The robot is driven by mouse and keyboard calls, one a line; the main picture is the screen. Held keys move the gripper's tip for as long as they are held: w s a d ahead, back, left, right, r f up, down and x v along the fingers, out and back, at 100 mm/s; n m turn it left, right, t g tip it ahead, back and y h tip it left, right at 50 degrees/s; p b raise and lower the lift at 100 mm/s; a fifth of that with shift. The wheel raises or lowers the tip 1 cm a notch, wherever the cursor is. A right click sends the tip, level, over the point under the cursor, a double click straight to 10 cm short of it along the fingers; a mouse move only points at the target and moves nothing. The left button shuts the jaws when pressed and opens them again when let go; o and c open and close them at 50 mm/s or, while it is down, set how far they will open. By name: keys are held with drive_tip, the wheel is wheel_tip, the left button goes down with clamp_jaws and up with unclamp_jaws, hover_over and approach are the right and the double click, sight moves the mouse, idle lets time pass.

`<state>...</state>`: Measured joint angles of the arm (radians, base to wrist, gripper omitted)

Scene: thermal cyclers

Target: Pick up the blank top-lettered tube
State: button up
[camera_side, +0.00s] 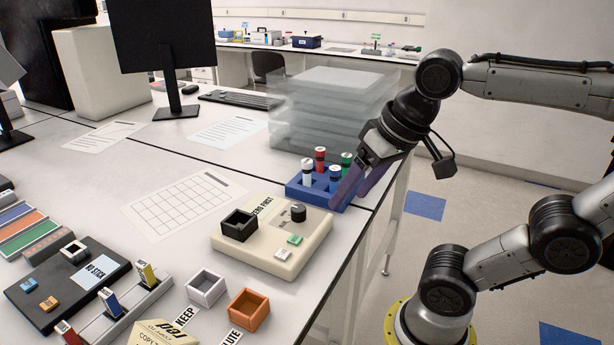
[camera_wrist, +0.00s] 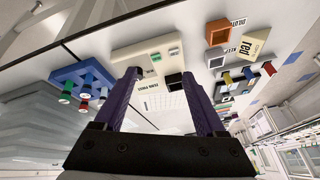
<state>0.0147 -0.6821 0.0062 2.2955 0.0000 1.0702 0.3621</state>
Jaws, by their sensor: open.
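A blue rack (camera_side: 318,200) at the table's right edge holds upright tubes with pale round tops: a white tube (camera_side: 307,174), a red tube (camera_side: 320,161), a blue tube (camera_side: 335,180) and a green tube (camera_side: 346,160). The letters on the tops are too small to read, so I cannot tell which is the blank. My gripper (camera_side: 356,192) is open and empty, its purple fingers at the right side of the rack, overlapping it in the side view. In the wrist view the rack (camera_wrist: 70,73) lies left of both fingers, with nothing between them.
A beige device (camera_side: 270,245) with a dial and black well stands in front of the rack. Stacked translucent boxes (camera_side: 330,105) stand behind it. White and orange open boxes (camera_side: 249,311) and a dark tray (camera_side: 60,290) lie nearer the front. A gridded sheet (camera_side: 178,203) lies flat.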

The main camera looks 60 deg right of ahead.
drive_tip(key=w+d+r+m+g, duration=0.1)
drive_tip(key=w+d+r+m, duration=0.2)
drive_tip(key=w+r+m, duration=0.3)
drive_tip(key=m+g, duration=0.4)
drive_tip(key=m, duration=0.4)
hover_over(307, 161)
wheel_tip(307, 161, down, 7)
drive_tip(key=f, duration=0.8)
drive_tip(key=shift+s+a+f, duration=0.15)
drive_tip(key=shift+a, duration=0.25)
drive_tip(key=shift+d+f, duration=0.2)
drive_tip(key=shift+f, duration=1.1)
drive_tip(key=shift+d+f, duration=0.15)
drive_tip(key=shift+f, duration=1.15)
clamp_jaws()
